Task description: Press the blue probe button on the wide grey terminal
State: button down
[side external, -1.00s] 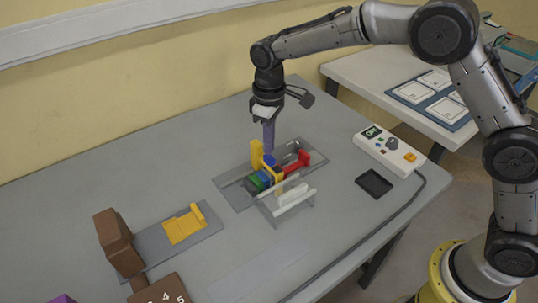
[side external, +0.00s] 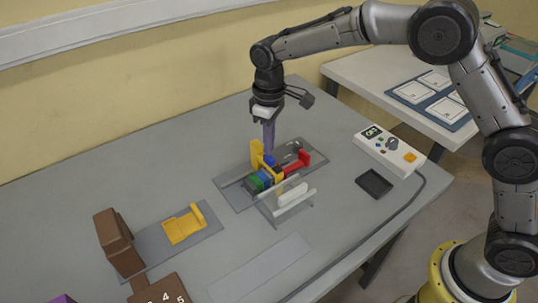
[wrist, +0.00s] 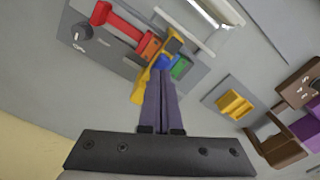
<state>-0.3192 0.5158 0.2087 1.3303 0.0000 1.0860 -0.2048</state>
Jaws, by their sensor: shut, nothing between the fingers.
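A wide pale grey terminal (side external: 388,152) with a small green display, a dark knob and an orange button stands at the right of the table in the side view. Small coloured dots show by its knob; one looks bluish, but it is too small to be sure. My gripper (side external: 268,153) points down with its purple fingers together and empty. It is well left of the terminal, with its tips close to a blue block (side external: 268,160) in the coloured fixture. The wrist view shows the shut fingers (wrist: 160,75) beside the fixture; whether they touch it I cannot tell.
The fixture's grey base (side external: 230,194) carries yellow, red, green and blue parts, with a clear stand (side external: 286,213) in front. A dark tray (side external: 374,183) lies near the terminal. A yellow piece (side external: 184,226) and brown blocks (side external: 118,243) stand at left. The table's back left is clear.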

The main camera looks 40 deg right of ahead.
aim_at(269, 157)
jog(key=shift+f, duration=1.05)
jog(key=shift+r, duration=2.65)
jog(key=shift+d, duration=0.1)
